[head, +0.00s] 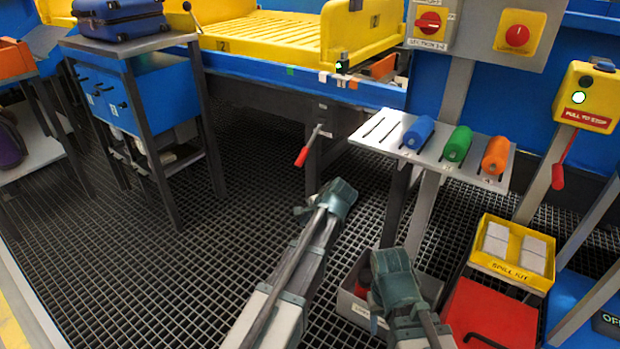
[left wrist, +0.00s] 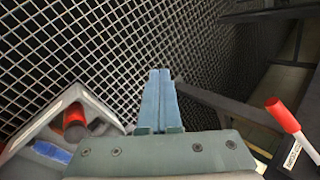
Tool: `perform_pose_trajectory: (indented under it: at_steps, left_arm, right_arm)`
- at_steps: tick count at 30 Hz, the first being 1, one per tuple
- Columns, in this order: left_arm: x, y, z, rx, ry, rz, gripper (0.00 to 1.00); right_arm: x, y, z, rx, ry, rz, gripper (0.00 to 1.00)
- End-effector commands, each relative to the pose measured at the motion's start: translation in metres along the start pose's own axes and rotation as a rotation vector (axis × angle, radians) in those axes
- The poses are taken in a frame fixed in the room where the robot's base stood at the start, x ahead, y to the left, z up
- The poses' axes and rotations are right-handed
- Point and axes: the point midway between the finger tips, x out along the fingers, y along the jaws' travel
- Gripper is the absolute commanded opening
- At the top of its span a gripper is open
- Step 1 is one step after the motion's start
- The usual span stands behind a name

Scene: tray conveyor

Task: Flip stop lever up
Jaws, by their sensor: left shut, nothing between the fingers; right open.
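A lever with a red grip (head: 301,156) and a thin metal shaft sticks out below the conveyor, its grip pointing down and left. In the left wrist view a red grip (left wrist: 282,114) on a pale shaft shows at the right, beside a small label plate too blurred to read. My left gripper (head: 342,190) is shut and empty, below and to the right of the lever, apart from it. Its closed fingers show in the left wrist view (left wrist: 160,75). My right gripper (head: 388,268) is low near the front, open, far from the lever; its fingertips are hard to make out.
A shelf (head: 394,133) with blue, green and orange rollers stands right of the lever. A grey bin (head: 352,305), a yellow spill kit (head: 510,272) and a red box (head: 490,318) crowd the lower right. A pull-to-stop box (head: 587,97) hangs far right. Grating left of the lever is clear.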

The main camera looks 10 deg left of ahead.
Motion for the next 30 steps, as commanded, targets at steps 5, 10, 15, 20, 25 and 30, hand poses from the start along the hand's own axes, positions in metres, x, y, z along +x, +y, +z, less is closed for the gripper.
perform_pose_trajectory:
  at_steps: [5,10,15,20,25,30]
  left_arm:
    - [-0.002,-0.071,-0.082,0.367,-0.067,-0.260,0.00]
    - [-0.020,-0.108,-0.128,0.603,-0.142,-0.418,0.00]
    - [-0.031,-0.123,-0.148,0.709,-0.185,-0.488,0.00]
    - [-0.033,-0.125,-0.150,0.729,-0.194,-0.500,0.00]
    - [-0.033,-0.125,-0.150,0.727,-0.193,-0.499,0.00]
    - [-0.026,-0.127,-0.150,0.725,-0.194,-0.498,0.00]
  right_arm:
    - [0.008,-0.001,-0.001,0.000,0.000,0.000,0.50]
    - [0.008,-0.001,-0.001,0.000,0.000,0.000,0.50]
    - [0.009,-0.001,-0.001,0.000,0.000,0.000,0.50]
    - [0.009,-0.001,-0.001,0.000,0.000,0.000,0.50]
    - [0.009,-0.001,-0.001,0.000,0.000,0.000,0.50]
    - [0.013,-0.001,-0.001,0.000,0.000,0.000,0.50]
